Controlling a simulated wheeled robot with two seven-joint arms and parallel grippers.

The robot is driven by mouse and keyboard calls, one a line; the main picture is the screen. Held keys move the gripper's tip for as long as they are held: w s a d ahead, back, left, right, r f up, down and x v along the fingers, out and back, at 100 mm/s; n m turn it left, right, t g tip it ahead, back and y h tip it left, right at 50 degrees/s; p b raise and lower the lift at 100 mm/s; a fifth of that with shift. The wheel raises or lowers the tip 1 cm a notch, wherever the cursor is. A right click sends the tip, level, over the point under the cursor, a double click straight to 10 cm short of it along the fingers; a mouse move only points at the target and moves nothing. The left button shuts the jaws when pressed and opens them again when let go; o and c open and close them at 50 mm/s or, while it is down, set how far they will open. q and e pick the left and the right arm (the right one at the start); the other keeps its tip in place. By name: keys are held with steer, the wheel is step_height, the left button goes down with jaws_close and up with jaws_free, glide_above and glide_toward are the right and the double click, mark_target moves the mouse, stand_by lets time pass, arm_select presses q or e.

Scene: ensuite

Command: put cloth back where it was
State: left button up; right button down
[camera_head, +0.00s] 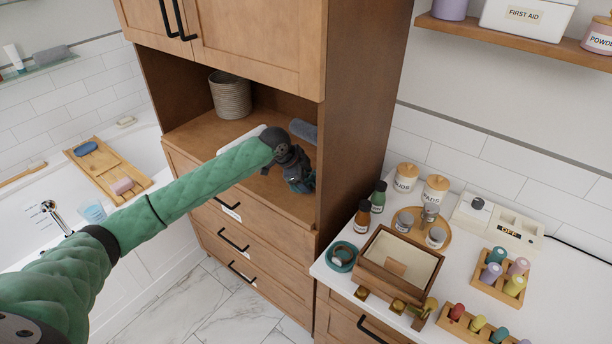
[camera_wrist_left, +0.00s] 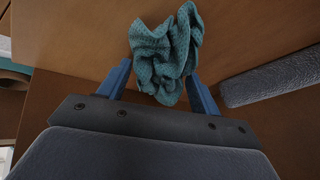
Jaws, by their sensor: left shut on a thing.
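My left gripper (camera_wrist_left: 162,90) is shut on a crumpled teal cloth (camera_wrist_left: 165,50), which bunches up between its two blue fingers in the left wrist view. In the head view the left gripper (camera_head: 300,180) is at the open shelf of the wooden cabinet (camera_head: 195,134), near its right side. Only a small dark teal bit of the cloth shows there, and I cannot tell whether it touches the shelf. My right gripper is not in view.
A rolled grey towel (camera_head: 304,130) lies behind the gripper, and it also shows in the left wrist view (camera_wrist_left: 272,80). A ribbed basket (camera_head: 230,95) stands at the shelf's left. The cabinet's right side panel (camera_head: 365,100) is close. A counter at right holds a wooden box (camera_head: 385,280) and bottles.

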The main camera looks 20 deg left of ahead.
arm_select(q)
steer(key=shift+s, duration=0.1)
steer(key=o, duration=1)
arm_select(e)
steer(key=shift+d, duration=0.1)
arm_select(q)
steer(key=shift+a+r, duration=0.1)
steer(key=shift+r, duration=0.1)
steer(key=shift+b+v, duration=1.75)
steer(key=shift+v, duration=4.1)
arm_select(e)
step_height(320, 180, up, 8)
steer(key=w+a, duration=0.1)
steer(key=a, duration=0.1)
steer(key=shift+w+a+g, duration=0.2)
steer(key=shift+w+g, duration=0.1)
